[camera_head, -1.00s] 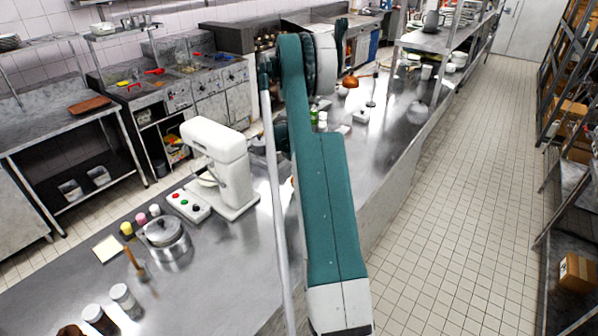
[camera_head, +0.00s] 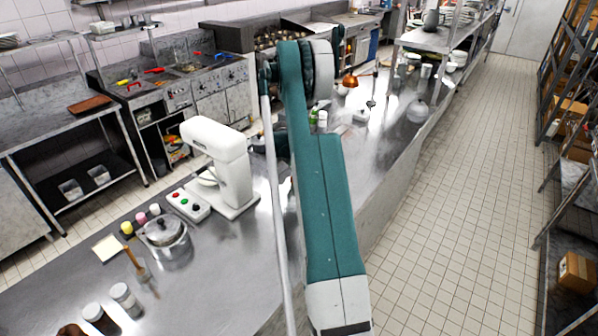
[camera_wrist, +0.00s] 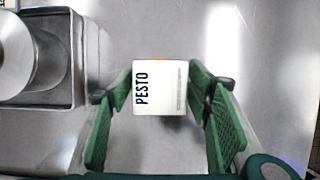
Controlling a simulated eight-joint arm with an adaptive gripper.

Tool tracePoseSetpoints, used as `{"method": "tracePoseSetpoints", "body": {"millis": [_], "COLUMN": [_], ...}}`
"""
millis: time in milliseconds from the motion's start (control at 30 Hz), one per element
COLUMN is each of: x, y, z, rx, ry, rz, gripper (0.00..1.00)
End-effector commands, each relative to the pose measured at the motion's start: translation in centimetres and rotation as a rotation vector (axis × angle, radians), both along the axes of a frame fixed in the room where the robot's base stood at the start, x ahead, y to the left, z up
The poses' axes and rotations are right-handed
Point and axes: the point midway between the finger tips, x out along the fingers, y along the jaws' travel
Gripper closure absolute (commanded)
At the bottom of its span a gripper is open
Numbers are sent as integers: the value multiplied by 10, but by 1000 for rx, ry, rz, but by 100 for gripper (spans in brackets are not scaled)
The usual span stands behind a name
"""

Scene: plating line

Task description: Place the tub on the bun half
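The tub (camera_wrist: 161,88) is white, with "PESTO" in dark letters on its face. It is in the middle of the wrist view, between the green fingers of my gripper (camera_wrist: 161,80). The finger pads lie against its left and right edges near the tips, so the gripper looks shut on it. A small bit of orange shows just past the tub's far edge; I cannot tell what it is. I cannot make out the bun half in either view. In the head view my arm hides the gripper and tub.
A metal pan or pot (camera_wrist: 75,60) stands at the left in the wrist view. In the head view, a white mixer (camera_head: 220,165), a button box (camera_head: 188,204), a lidded pot (camera_head: 166,240) and jars (camera_head: 124,297) stand on the steel counter (camera_head: 225,275). A copper lamp (camera_head: 350,80) is farther back.

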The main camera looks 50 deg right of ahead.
Motion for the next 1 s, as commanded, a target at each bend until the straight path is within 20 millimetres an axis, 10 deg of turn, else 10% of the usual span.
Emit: {"method": "tracePoseSetpoints", "body": {"millis": [567,1000], "x": [0,1], "y": [2,19], "z": [7,48], "rx": [0,0], "ry": [0,-1], "rz": [0,1], "gripper": [51,51]}}
